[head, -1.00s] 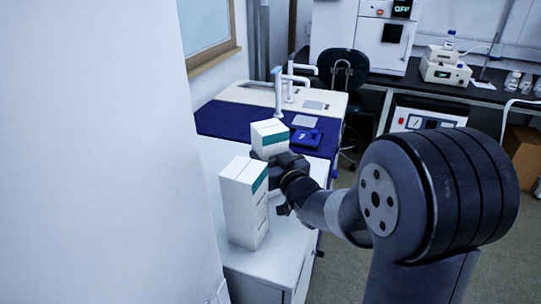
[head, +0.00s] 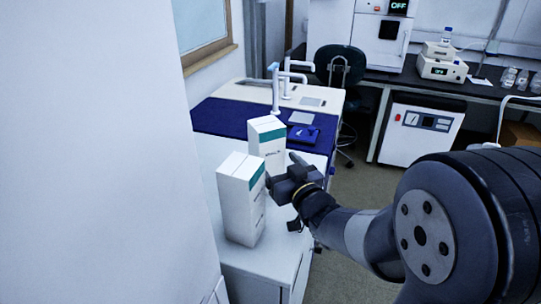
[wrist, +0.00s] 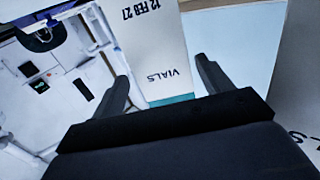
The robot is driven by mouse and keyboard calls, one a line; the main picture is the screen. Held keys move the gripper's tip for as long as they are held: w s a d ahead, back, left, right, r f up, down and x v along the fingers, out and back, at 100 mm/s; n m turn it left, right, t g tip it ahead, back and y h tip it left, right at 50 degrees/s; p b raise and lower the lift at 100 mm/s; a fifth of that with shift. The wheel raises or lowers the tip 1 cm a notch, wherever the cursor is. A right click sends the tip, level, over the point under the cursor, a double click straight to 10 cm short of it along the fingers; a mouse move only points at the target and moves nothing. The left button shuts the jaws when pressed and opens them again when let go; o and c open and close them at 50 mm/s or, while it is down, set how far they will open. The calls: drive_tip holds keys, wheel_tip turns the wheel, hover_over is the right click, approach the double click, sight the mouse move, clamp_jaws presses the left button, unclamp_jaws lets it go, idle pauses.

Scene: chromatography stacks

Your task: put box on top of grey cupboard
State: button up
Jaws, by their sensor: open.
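Two white boxes with teal bands stand upright on a pale grey-white cupboard (head: 262,262). The rear box (head: 267,144) is beside my gripper (head: 284,172); the front box (head: 240,205) is nearer and to the left. In the wrist view, the rear box (wrist: 153,42), marked VIALS, lies ahead between the spread fingers of my gripper (wrist: 160,68). The fingers are open and hold nothing. The front box (wrist: 297,75) seems to be the pale face at the right edge. The rear box's base is hidden in the head view.
A large white wall or panel (head: 95,150) fills the left. Behind the boxes is a bench with a dark blue top (head: 222,118) and white taps (head: 276,88). A dark chair (head: 340,68) stands beyond. Open floor (head: 345,205) lies right of the cupboard.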

drive_tip(key=shift+v, duration=2.75)
